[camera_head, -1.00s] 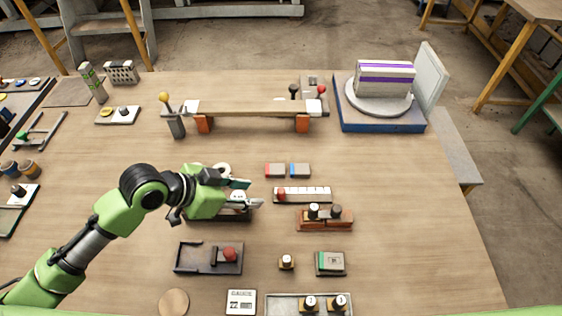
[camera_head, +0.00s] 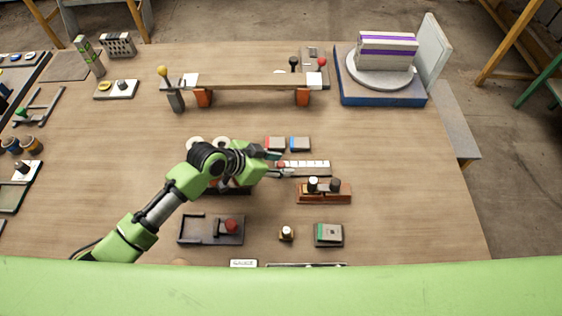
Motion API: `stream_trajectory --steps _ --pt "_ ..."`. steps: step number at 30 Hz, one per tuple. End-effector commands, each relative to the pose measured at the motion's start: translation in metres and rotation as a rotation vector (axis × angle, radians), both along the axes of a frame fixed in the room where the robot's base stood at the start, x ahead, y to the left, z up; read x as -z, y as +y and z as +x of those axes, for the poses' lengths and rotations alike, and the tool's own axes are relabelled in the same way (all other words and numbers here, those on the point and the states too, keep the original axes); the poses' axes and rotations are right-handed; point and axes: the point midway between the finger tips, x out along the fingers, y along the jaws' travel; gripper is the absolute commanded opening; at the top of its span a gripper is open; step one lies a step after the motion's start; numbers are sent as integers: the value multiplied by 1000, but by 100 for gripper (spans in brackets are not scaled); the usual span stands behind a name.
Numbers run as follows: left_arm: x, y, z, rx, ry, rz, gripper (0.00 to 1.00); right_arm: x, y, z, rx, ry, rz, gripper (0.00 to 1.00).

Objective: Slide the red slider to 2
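The red slider (camera_head: 281,164) is a small red knob at the left end of a white marked scale strip (camera_head: 310,166) in the middle of the table. The numbers on the strip are too small to read. My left gripper (camera_head: 281,164) comes in from the left with its two fingers apart, one at the far side and one at the near side of the red slider. I cannot tell whether either finger touches it. My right gripper is not in view.
A red block and a blue block (camera_head: 300,143) lie just behind the strip. A brown block with two knobs (camera_head: 324,194) stands close in front. A wooden plank on supports (camera_head: 250,81) spans the back. The table (camera_head: 410,200) is bare to the right.

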Motion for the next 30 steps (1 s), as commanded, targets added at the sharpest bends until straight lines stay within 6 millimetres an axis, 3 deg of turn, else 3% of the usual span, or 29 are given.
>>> stream_trajectory --steps 12,16,22,30 --pt "6 -5 4 0 -2 0 34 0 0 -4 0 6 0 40" --pt "6 -5 4 0 -1 1 1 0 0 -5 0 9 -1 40" --pt "5 -8 3 0 -1 -1 0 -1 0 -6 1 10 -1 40" --pt "5 -51 3 1 0 -2 0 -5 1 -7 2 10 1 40"
